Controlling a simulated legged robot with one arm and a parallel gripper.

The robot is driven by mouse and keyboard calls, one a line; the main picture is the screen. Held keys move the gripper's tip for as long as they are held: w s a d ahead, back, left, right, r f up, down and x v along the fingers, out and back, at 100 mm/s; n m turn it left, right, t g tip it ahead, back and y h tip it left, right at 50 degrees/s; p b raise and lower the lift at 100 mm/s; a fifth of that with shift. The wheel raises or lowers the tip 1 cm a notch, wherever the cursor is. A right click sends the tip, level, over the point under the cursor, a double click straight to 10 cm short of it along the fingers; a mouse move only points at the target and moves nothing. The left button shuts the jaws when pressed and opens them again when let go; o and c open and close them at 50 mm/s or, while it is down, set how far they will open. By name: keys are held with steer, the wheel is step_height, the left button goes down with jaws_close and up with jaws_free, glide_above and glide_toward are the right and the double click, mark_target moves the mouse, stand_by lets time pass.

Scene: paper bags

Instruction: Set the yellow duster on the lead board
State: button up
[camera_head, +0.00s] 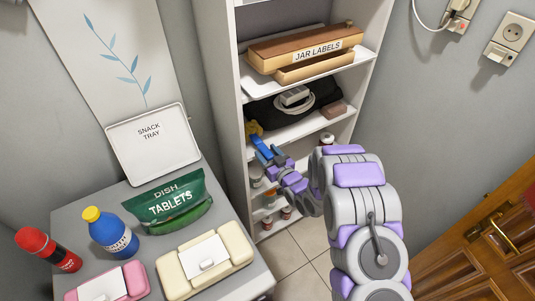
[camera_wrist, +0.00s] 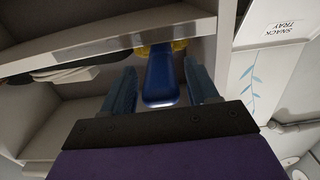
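A white block with a coiled white lead (camera_head: 294,95), perhaps the lead board, lies on a black item on that shelf.
The shelf unit (camera_head: 233,100) has side walls close to my gripper. Left, a grey table holds a snack tray (camera_head: 152,145), tablets bag (camera_head: 172,202), bottles and wipes packs.

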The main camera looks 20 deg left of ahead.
steer(key=shift+o, duration=0.5)
steer(key=shift+d, duration=0.1)
steer(key=shift+s+d, duration=0.15)
steer(key=shift+d, duration=0.05)
steer(key=p+v, duration=0.1)
steer(key=v, duration=1)
steer(key=shift+s, duration=0.15)
steer(key=shift+d+r, duration=0.1)
steer(key=shift+d, duration=0.1)
